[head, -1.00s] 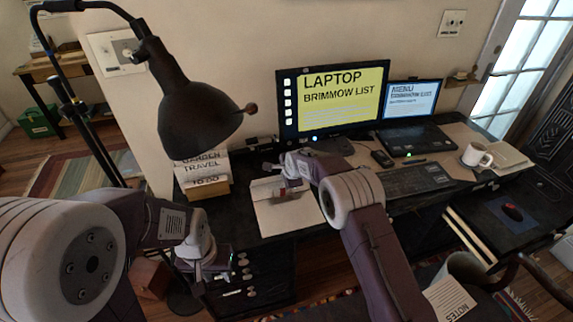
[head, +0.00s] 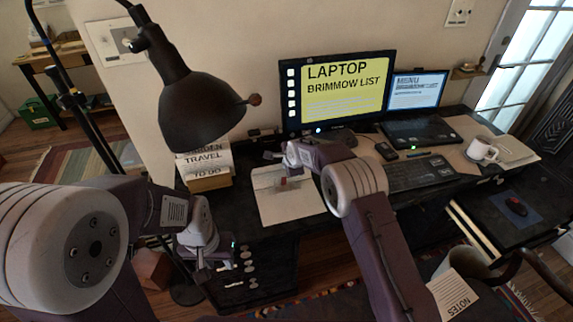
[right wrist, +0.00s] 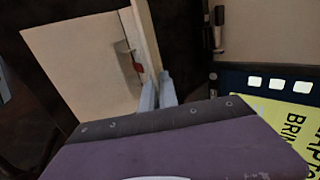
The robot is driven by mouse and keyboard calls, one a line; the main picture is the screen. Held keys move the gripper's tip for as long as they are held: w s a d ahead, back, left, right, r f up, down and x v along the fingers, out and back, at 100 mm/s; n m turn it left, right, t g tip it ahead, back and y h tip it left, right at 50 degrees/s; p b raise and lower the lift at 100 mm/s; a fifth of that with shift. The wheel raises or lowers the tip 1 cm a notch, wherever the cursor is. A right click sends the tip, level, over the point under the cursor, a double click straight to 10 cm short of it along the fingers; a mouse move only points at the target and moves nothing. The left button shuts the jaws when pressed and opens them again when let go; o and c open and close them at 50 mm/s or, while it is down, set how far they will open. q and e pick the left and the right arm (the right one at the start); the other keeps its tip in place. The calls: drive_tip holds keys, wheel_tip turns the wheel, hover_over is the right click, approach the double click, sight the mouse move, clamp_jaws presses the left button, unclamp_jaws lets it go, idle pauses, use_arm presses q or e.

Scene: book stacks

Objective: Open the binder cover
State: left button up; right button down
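The pale binder (head: 290,208) lies on the dark desk below the monitor; a red bit shows on it. My right arm reaches over its far side. In the right wrist view, a broad cream panel (right wrist: 75,60) of the binder lies beside a narrow pale strip seen edge-on. The fingers of my right gripper (right wrist: 157,88) are close together at the strip's near end. Whether they grip it is unclear. It also shows small in the head view (head: 273,157). My left gripper (head: 207,262) hangs low in front of the desk, away from the binder; its opening is unclear.
A black lamp (head: 195,112) hangs over a stack of labelled books (head: 205,162) left of the binder. The monitor (head: 335,92), laptop (head: 415,130), keyboard (head: 420,173) and white mug (head: 482,150) stand to the right. A notes sheet (head: 452,295) is at the lower right.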

idle(0.4)
drive_tip(key=c, duration=1.6)
unclamp_jaws()
drive_tip(key=shift+c, duration=0.2)
drive_tip(key=b+v, duration=0.1)
drive_tip(key=v, duration=0.8)
